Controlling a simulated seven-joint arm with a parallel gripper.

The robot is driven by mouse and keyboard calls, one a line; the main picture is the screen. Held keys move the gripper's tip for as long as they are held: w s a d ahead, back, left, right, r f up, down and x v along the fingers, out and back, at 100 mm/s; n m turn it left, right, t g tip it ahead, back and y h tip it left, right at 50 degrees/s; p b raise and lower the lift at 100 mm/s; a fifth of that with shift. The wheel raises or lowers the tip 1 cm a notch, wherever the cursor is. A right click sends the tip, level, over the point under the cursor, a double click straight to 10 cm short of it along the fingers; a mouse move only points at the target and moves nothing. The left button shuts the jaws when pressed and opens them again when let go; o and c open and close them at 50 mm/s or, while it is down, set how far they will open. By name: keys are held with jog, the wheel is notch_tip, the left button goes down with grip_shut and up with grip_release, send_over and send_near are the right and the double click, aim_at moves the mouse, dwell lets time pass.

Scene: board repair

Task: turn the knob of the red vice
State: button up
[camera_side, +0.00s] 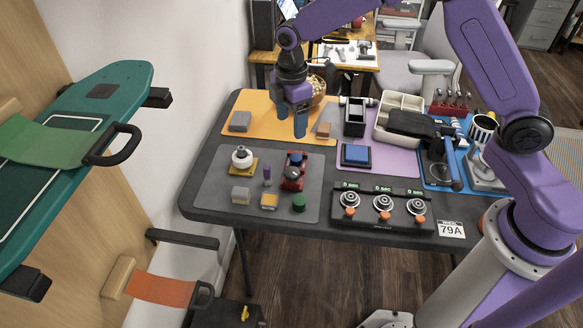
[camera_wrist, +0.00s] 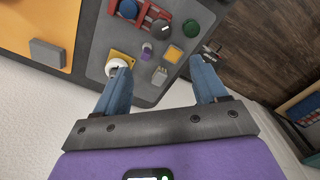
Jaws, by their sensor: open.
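The red vice (camera_side: 291,184) stands on the grey mat near the middle of the table. It has a dark round knob (camera_side: 292,171) on its front and a blue part (camera_side: 296,158) at its top. In the wrist view the vice (camera_wrist: 150,12) is at the top edge, partly cut off, with its dark knob (camera_wrist: 160,28) showing. My gripper (camera_side: 291,122) is above the table, over the orange mat behind the vice, apart from it.
On the grey mat (camera_side: 222,203) near the vice are a white round part on a yellow base (camera_side: 242,160), a purple piece (camera_side: 267,175), a green cylinder (camera_side: 299,203) and blocks. A panel with several dials (camera_side: 383,208) stands to the right. The orange mat (camera_side: 268,117) holds two blocks.

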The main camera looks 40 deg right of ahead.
aim_at(292, 172)
notch_tip(292, 172, down, 17)
jog(key=shift+s+r, duration=0.1)
dwell(0.4)
jog(key=c, duration=1.1)
jog(key=shift+o, duration=0.2)
